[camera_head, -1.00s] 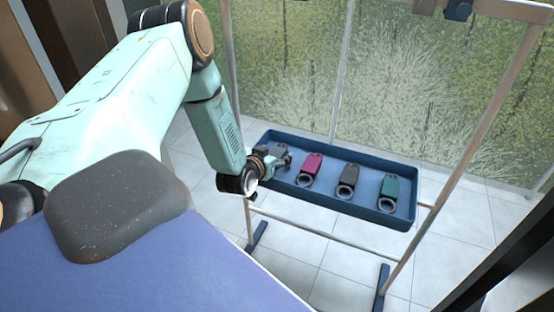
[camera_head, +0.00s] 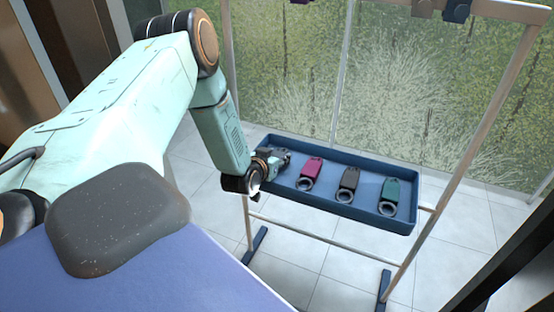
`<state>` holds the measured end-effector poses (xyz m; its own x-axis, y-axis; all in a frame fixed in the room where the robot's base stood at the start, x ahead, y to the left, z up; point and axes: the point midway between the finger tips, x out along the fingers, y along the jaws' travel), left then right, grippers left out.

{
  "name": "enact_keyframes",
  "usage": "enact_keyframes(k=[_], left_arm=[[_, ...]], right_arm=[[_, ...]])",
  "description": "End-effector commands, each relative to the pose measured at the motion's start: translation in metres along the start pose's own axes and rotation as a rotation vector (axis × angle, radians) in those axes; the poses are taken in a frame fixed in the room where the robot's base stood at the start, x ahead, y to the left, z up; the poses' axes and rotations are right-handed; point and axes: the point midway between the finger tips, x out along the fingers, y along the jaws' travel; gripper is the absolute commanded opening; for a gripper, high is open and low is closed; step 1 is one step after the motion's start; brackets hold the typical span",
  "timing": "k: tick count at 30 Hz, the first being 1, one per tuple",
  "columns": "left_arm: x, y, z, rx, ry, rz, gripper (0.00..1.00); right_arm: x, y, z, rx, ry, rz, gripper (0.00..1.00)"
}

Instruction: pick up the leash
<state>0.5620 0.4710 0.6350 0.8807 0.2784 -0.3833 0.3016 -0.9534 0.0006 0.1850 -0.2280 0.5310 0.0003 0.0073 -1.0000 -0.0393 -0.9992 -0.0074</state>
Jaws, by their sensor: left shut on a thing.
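My left gripper (camera_head: 272,163) reaches down into the left end of the blue tray (camera_head: 345,217). It is shut on a dark leash, which the fingers mostly hide, so its shape and colour are hard to make out. The gripper is still low, at tray level. To its right a magenta leash (camera_head: 312,166), a dark grey leash (camera_head: 350,179) and a green leash (camera_head: 391,187) lie in a row in the tray, apart from each other, each with a ring at its near end. My right gripper is out of view.
The tray sits on a metal rack with a slanted right post (camera_head: 474,138) and a lower bar (camera_head: 315,244). Small dark things (camera_head: 457,10) hang from the top rail. A glass wall stands behind. The tiled floor (camera_head: 330,285) below is clear.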

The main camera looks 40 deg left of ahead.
Motion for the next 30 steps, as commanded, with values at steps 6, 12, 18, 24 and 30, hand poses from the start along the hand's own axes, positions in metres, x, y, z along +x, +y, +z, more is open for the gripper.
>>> enact_keyframes(k=[6,12,18,24,30], left_arm=[[0.000,0.000,-0.001,0.000,0.002,0.000,0.06],[0.000,0.000,-0.002,0.000,0.002,0.000,0.05],[-0.009,0.000,-0.023,-0.003,0.004,-0.001,0.05],[-0.024,0.000,-0.059,-0.003,0.004,-0.001,0.05],[-0.034,0.000,-0.084,-0.002,0.003,-0.001,0.05]], right_arm=[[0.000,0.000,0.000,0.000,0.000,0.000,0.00],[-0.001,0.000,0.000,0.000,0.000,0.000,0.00],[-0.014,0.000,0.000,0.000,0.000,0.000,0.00],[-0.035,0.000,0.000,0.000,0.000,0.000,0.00],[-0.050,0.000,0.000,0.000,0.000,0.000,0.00]])
